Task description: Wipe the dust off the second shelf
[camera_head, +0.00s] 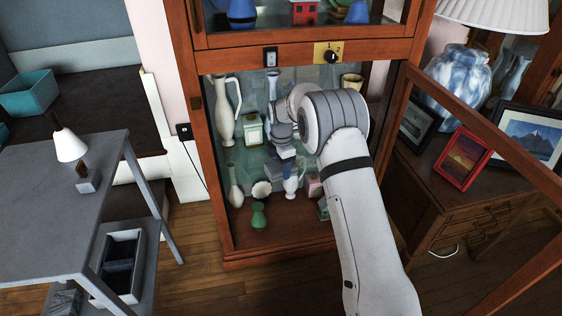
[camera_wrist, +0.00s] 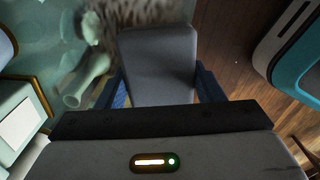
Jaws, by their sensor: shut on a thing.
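My gripper (camera_wrist: 160,75) is shut on a grey block (camera_wrist: 160,60), which sits between its two blue fingers in the wrist view. In the head view my arm reaches through the open front of the wooden cabinet, and my gripper (camera_head: 284,150) is inside it, over a greenish glass shelf (camera_head: 238,152). A streaky grey-brown patch (camera_wrist: 128,16), which looks like dust, lies just beyond the block in the wrist view. Whether the block touches the shelf I cannot tell. My arm hides part of the shelf's right side.
A white jug (camera_head: 226,110) and a pale green box (camera_head: 252,130) stand left of my gripper. A green vase (camera_wrist: 86,80) is close left of the block. Lower down are a white shell (camera_head: 262,189) and a green gourd-shaped piece (camera_head: 258,216). The open door (camera_head: 480,135) stands right.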

